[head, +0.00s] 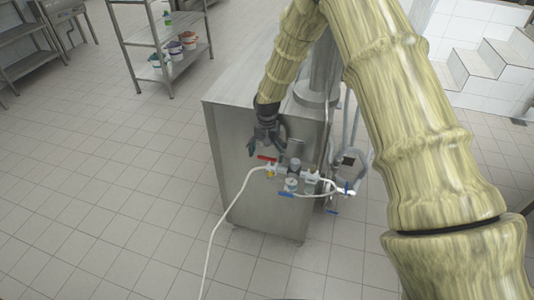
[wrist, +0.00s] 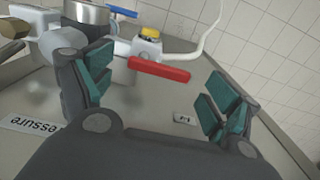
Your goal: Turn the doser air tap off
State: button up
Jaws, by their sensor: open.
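A tap with a red lever (head: 266,158) sits on the pipework at the front of a steel cabinet. My gripper (head: 266,149) is open and empty just above this lever, pointing down at it. In the wrist view, the red lever (wrist: 159,69) lies crosswise between the two spread fingers (wrist: 158,92), beyond them and apart from them. A yellow-topped white fitting (wrist: 149,36) stands beside the lever. A small label (wrist: 184,118), too small to read, is on the panel. I cannot tell from it which tap is the doser air tap.
A white hose (head: 213,238) runs from the red-levered tap to the floor. A shelf rack (head: 170,71) stands behind. The tiled floor at left is clear.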

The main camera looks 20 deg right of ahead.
jog(key=shift+f, duration=0.4)
jog(key=c, duration=1)
